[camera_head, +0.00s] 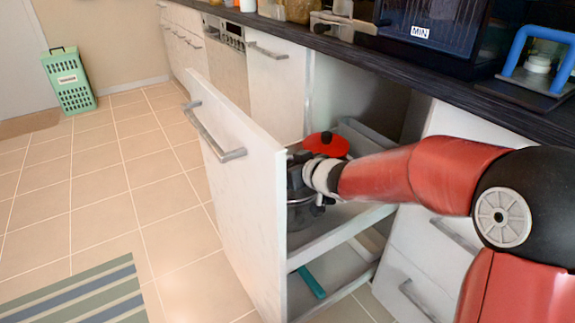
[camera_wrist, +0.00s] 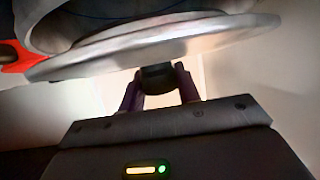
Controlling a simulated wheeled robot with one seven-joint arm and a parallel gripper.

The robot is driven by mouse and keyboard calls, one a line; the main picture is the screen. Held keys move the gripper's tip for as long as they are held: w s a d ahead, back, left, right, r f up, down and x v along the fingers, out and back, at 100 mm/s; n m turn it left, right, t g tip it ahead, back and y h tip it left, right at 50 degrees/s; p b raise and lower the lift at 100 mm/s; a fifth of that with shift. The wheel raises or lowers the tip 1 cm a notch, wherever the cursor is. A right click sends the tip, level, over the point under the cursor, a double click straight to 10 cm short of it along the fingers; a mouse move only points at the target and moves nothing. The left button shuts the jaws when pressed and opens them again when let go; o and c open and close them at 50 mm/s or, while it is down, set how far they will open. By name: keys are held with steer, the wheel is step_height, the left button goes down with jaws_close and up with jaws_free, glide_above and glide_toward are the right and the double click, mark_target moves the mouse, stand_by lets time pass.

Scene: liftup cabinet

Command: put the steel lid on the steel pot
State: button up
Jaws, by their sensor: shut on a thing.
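My gripper (camera_wrist: 159,84) is shut on the dark knob of the steel lid (camera_wrist: 190,48) in the wrist view. The lid shows nearly edge-on as a broad grey disc across the picture. A rounded steel body, apparently the steel pot (camera_wrist: 150,14), shows just beyond the lid. I cannot tell whether lid and pot touch. In the head view, steel cookware, apparently the pot (camera_head: 298,190), shows inside the open drawer, largely hidden by the drawer front and my wrist. My gripper's fingers and the lid cannot be made out clearly there.
A red object (camera_head: 327,144) lies behind my wrist in the drawer. The tall white drawer front (camera_head: 235,190) stands to the left of my arm. The dark countertop (camera_head: 440,75) runs above, with a dark appliance (camera_head: 430,22) and a blue-handled item (camera_head: 540,60).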

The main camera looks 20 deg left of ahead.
mark_target(308, 192)
steer(key=shift+f+b, duration=0.55)
steer(key=shift+f, duration=0.25)
stand_by(0.4)
steer(key=o, duration=1.7)
steer(key=shift+r, duration=0.1)
steer(key=shift+p+v, duration=0.65)
steer(key=shift+v, duration=0.3)
steer(key=p+v, duration=0.4)
steer(key=v, duration=0.2)
steer(key=shift+s+d+r, duration=0.2)
steer(key=shift+d+r, duration=0.05)
steer(key=shift+p+v, duration=0.45)
steer(key=shift+v, duration=2.2)
steer(key=shift+f, duration=0.15)
